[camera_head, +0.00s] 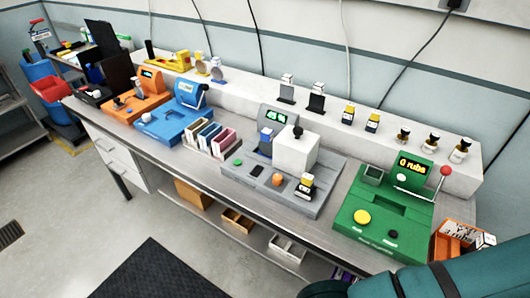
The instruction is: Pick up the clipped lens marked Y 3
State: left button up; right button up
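I cannot read a Y 3 mark on any piece, so I cannot tell which one is the clipped lens. Small yellow-and-black pieces stand on the white back ledge, one at its middle right (348,112) and one beside it (373,121). A similar yellow-topped piece (305,185) sits on the front right of the grey machine (325,200). Pale disc-shaped pieces (217,71) stand further left on the ledge. Neither gripper is in view; only part of my teal arm shows at the bottom right.
The bench also holds an orange machine (140,97), a blue machine (172,122), coloured bins (209,137) and a green machine (385,222) with a red-ball lever. Dark-capped round pieces (432,141) stand at the ledge's right. Boxes (286,249) sit on the shelf below. Floor in front is open.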

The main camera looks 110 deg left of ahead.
aim_at(265, 145)
jog(key=l+u, duration=0.1)
jog(key=u, duration=0.25)
jog(key=l+u, duration=0.1)
jog(key=u, duration=0.25)
jog(key=l+u, duration=0.1)
jog(key=u, duration=2.65)
jog(key=i+j, duration=0.1)
jog(key=j, duration=0.3)
jog(key=i+j, duration=0.1)
jog(key=j, duration=0.3)
jog(key=i+j, duration=0.1)
jog(key=j, duration=0.65)
jog(key=j+z, duration=0.15)
jog(key=z, duration=0.2)
jog(key=i+j+z, duration=0.1)
jog(key=z, duration=0.25)
jog(key=j+z, duration=0.2)
jog(key=z, duration=0.15)
